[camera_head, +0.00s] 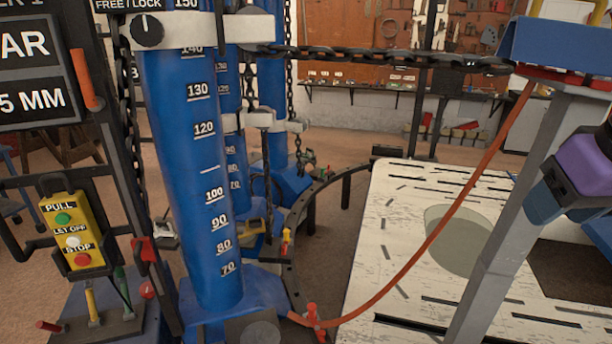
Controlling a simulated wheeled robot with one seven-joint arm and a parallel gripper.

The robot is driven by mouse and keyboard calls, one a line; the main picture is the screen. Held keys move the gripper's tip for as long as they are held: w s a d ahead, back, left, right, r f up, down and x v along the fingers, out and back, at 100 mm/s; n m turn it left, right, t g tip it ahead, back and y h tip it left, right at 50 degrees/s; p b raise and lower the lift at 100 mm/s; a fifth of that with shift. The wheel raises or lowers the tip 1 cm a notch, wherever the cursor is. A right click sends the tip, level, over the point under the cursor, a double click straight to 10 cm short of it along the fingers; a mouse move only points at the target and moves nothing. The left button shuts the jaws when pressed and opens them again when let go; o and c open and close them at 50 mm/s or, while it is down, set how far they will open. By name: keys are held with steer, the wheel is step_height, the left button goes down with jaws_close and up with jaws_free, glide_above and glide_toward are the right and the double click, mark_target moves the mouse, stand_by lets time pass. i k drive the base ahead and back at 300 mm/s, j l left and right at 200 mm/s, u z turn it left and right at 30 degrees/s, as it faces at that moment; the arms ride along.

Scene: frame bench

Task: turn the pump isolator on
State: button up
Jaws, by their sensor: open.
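No label reading pump isolator is legible. A red switch-like handle (145,250) is mounted low on the dark upright at the left; whether it is the isolator, and its on or off position, I cannot tell. Below it, a small red knob (147,290) sits by the base of the front blue column. A yellow control pendant (72,235) hangs to their left, with a green PULL, a white LET OFF and a red STOP button. A purple and blue-grey part, apparently of my arm, shows at the right edge, well away from the handle. No gripper fingertips can be made out.
A blue graduated column (195,170) stands close to the right of the red handle. A chain (380,57) crosses high, and an orange hose (455,215) sags across the white bench (400,260). Yellow and green levers (92,305) stand at lower left.

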mark_target(147, 291)
steer(key=u, duration=1.2)
steer(key=i+j+z, duration=0.1)
steer(key=i+j, duration=0.15)
steer(key=j, duration=0.3)
steer(key=i+j+z, duration=0.1)
steer(key=i+j, duration=0.15)
steer(key=j, duration=0.35)
steer(key=i+j+z, duration=0.1)
steer(key=i+j, duration=0.15)
steer(key=j, duration=0.4)
steer(key=i+j+z, duration=0.1)
steer(key=j, duration=0.5)
steer(key=i+j+z, duration=0.1)
steer(key=i+j, duration=0.2)
steer(key=j, duration=0.35)
steer(key=i+j, duration=0.15)
steer(key=j, duration=0.55)
steer(key=i+j+z, duration=0.15)
steer(key=j, duration=0.5)
steer(key=i+j+z, duration=0.1)
steer(key=j, duration=0.55)
steer(key=l, duration=0.2)
